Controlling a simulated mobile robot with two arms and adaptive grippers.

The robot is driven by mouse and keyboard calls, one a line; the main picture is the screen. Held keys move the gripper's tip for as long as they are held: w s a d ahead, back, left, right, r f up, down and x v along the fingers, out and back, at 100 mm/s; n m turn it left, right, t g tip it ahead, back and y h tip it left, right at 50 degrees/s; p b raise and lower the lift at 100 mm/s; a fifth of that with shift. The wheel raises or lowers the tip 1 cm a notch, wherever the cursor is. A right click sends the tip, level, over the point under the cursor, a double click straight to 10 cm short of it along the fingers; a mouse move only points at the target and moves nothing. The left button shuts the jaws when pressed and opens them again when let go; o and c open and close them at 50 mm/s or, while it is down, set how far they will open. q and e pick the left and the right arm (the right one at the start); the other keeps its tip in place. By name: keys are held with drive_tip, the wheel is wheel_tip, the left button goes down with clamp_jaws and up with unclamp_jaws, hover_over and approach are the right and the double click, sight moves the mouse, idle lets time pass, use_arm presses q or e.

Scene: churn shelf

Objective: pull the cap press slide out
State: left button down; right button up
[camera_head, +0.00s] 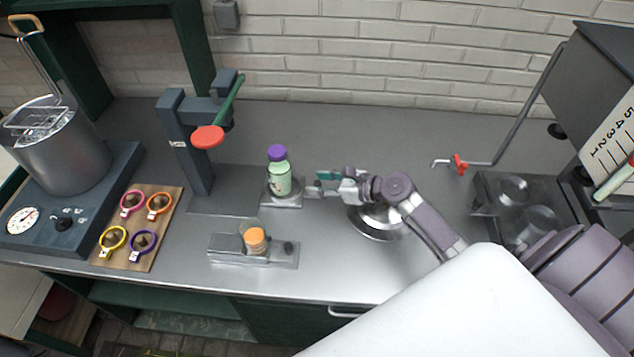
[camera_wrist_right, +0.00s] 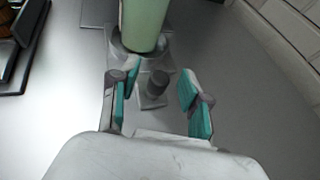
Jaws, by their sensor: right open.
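The cap press (camera_head: 203,170) is a dark upright frame with a green lever and a red pad. Its grey slide (camera_head: 292,201) sits at the right side of the press base and carries a green bottle with a purple cap (camera_head: 278,170). In the right wrist view the bottle (camera_wrist_right: 146,24) stands in a ring on the slide, with a small round grey knob (camera_wrist_right: 157,82) in front of it. My right gripper (camera_head: 325,184) is open at the slide's right end. Its teal-padded fingers (camera_wrist_right: 160,78) are on either side of the knob, apart from it. My left gripper is not in view.
A low grey fixture (camera_head: 225,254) with an orange-topped jar stands in front of the press. A wooden board (camera_head: 149,253) with several coloured rings and a pot (camera_head: 62,160) are at left. A round metal dish (camera_head: 378,229) lies under my right arm. The counter behind is clear.

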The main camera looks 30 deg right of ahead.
drive_tip(key=v, duration=0.6)
drive_tip(key=shift+s+d, duration=0.15)
drive_tip(key=shift+s, duration=0.05)
